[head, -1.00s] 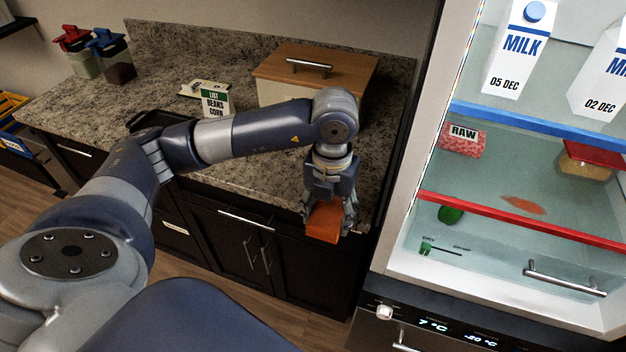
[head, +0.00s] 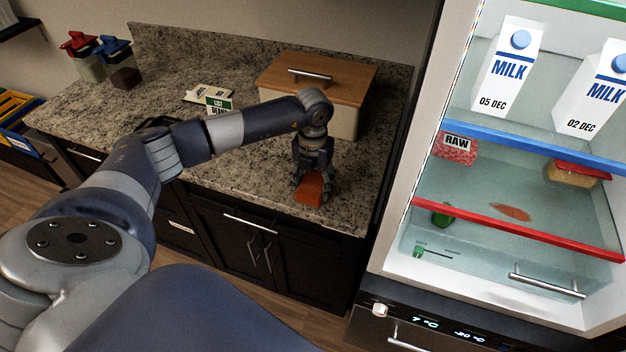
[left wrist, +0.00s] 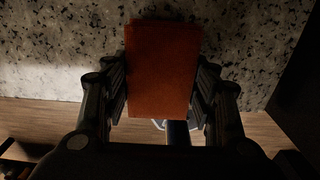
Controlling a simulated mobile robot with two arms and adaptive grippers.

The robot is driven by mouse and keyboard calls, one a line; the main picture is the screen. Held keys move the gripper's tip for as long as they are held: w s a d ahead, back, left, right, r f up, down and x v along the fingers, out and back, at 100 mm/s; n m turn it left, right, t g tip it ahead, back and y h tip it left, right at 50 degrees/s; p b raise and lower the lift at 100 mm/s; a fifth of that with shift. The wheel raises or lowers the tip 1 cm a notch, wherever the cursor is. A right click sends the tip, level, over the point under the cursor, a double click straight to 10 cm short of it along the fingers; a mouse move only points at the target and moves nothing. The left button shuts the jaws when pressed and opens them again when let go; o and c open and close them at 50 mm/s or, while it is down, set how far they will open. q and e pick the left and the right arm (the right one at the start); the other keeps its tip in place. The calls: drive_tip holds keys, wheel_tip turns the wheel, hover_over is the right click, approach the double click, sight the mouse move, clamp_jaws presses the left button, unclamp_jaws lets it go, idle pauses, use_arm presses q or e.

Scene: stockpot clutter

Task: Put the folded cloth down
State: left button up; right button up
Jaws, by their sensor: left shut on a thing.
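The folded cloth (head: 308,190) is orange-red and hangs from my left gripper (head: 311,183) at the front right of the granite counter (head: 245,165). My left gripper is shut on it. In the left wrist view the cloth (left wrist: 163,70) sits between the two fingers (left wrist: 160,100), with speckled counter behind its upper part and wooden floor behind its lower part. I cannot tell whether the cloth touches the counter. My right gripper is not in view.
A white bin with a wooden lid (head: 318,77) stands behind the gripper. A green-labelled list card (head: 217,104) and two lidded jars (head: 118,65) stand further left. The open fridge (head: 480,190) is to the right. Counter around the gripper is bare.

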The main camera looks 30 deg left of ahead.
use_arm(q)
drive_tip(key=shift+f, duration=0.35)
drive_tip(key=shift+f, duration=0.15)
drive_tip(key=o, duration=0.9)
drive_tip(key=shift+o, duration=0.2)
